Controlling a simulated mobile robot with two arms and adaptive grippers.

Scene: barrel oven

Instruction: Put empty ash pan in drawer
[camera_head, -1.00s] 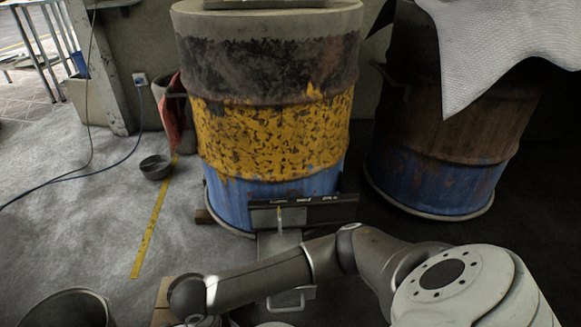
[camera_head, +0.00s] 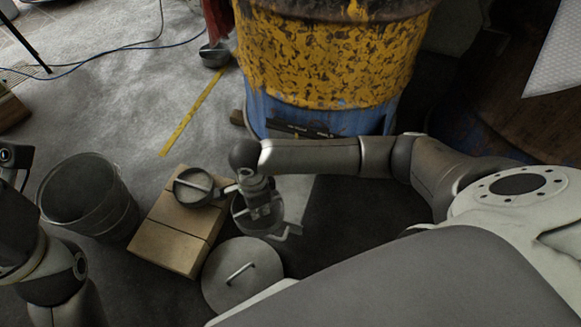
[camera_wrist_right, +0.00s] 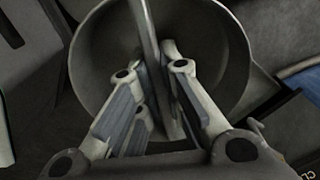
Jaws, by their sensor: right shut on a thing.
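My right gripper (camera_head: 262,212) is shut on the bar handle of a round grey ash pan (camera_head: 243,220), in front of the yellow and blue barrel. In the right wrist view the fingers (camera_wrist_right: 160,110) pinch the bar that crosses the pan (camera_wrist_right: 88,50); the visible inside looks empty. The pan is over or in the pulled-out drawer (camera_head: 298,190) at the barrel's foot; I cannot tell whether it rests there. The drawer handle (camera_head: 289,232) shows on the near side. Part of my left arm shows at lower left, but its gripper is not visible.
A second round pan with a bar (camera_head: 193,187) sits on a cardboard box (camera_head: 165,245), close left of my right gripper. A round lid with a handle (camera_head: 242,275) lies in front. A metal bucket (camera_head: 88,195) stands at left. The barrel (camera_head: 330,50) stands behind.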

